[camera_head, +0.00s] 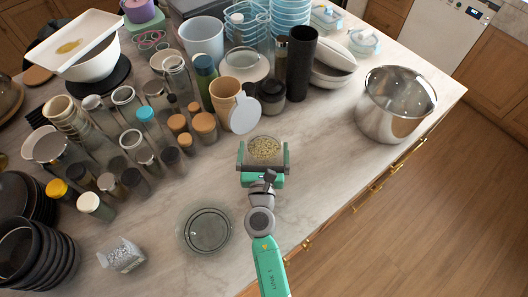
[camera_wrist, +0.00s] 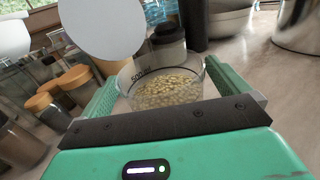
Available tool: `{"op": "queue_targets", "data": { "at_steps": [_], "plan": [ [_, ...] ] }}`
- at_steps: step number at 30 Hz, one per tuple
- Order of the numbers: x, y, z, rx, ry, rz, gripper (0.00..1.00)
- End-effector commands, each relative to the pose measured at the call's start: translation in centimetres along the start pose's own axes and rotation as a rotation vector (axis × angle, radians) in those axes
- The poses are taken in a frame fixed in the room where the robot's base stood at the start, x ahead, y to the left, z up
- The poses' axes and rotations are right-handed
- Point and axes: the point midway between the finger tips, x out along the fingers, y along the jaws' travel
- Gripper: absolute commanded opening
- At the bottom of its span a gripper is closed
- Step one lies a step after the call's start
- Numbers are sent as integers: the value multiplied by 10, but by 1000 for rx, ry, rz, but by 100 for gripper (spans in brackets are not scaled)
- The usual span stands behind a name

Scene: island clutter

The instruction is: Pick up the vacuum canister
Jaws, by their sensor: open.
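A clear round container of pale yellow grains (camera_head: 265,147) stands on the counter, with a dark volume marking on its wall in the wrist view (camera_wrist: 168,88). My gripper (camera_head: 263,155) is open, with one green finger on each side of this container. In the wrist view its fingers (camera_wrist: 160,85) flank the container, and I cannot tell whether they touch it. A clear jar with a black lid (camera_wrist: 167,42) stands just behind it; it also shows in the head view (camera_head: 271,96). I cannot tell for certain which of the two is the vacuum canister.
A pale upright disc (camera_head: 245,114) and tan cups (camera_head: 225,92) stand close behind-left. A tall black cylinder (camera_head: 301,62) is behind, and a steel pot (camera_head: 395,105) is to the right. Crowded jars fill the left. A glass dish (camera_head: 207,230) lies front-left. Counter right of my gripper is clear.

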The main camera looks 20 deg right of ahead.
Motion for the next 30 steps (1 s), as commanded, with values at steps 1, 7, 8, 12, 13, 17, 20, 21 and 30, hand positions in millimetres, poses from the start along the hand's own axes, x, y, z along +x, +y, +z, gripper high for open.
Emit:
{"op": "queue_targets", "data": {
  "at_steps": [1,7,8,12,13,17,20,21,30],
  "plan": [
    [7,0,-2,-1,0,0,100],
    [16,0,-1,-1,1,0,100],
    [16,0,-1,-1,1,0,100],
    [16,0,-1,0,1,-1,88],
    [16,0,-1,0,1,-1,82],
    [16,-1,-1,0,1,-1,57],
    [16,0,0,1,-1,-1,46],
    [16,0,0,1,-1,-1,46],
    [16,0,12,2,-1,-1,46]
  ]
}}
